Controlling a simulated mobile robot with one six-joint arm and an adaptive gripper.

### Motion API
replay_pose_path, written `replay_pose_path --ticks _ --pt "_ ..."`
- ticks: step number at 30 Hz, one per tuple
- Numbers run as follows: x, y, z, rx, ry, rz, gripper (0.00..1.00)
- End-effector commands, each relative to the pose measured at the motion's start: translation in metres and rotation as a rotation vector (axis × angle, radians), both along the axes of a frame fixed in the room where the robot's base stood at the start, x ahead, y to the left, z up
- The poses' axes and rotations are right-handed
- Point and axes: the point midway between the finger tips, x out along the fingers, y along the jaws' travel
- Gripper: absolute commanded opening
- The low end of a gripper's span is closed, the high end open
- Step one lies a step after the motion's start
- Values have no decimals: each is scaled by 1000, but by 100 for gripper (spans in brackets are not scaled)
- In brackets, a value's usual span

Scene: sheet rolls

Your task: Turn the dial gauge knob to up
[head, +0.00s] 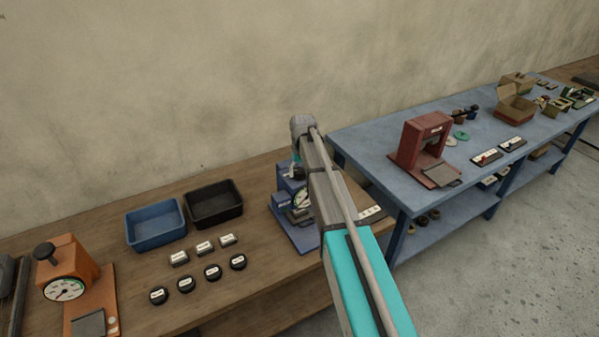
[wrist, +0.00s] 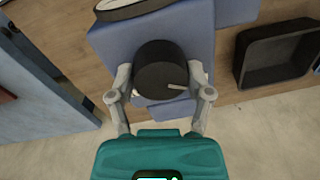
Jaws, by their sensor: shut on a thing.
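The blue dial gauge (head: 283,197) stands on the wooden bench in the head view, partly hidden by my arm. Its blue body (wrist: 110,45) fills the top middle of the wrist view, with part of the round dial (wrist: 135,8) at the upper edge. The black knob (wrist: 158,62) is round, with a white mark at its lower right that points to the right in the wrist view. My gripper (wrist: 160,76) is shut on the knob, one finger on each side. In the head view the knob and fingers are too small and covered to make out clearly.
A blue bin (head: 155,224) and a black bin (head: 214,204) stand left of the gauge. Several small labelled pieces (head: 204,248) lie in front of them. An orange dial gauge (head: 82,268) stands far left. A blue table (head: 375,150) with a red press (head: 424,150) is right.

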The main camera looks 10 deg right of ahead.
Motion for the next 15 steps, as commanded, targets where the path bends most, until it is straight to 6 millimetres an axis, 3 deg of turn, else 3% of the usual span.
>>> replay_pose_path --ticks 15 --pt "-1 0 0 -1 2 31 18"
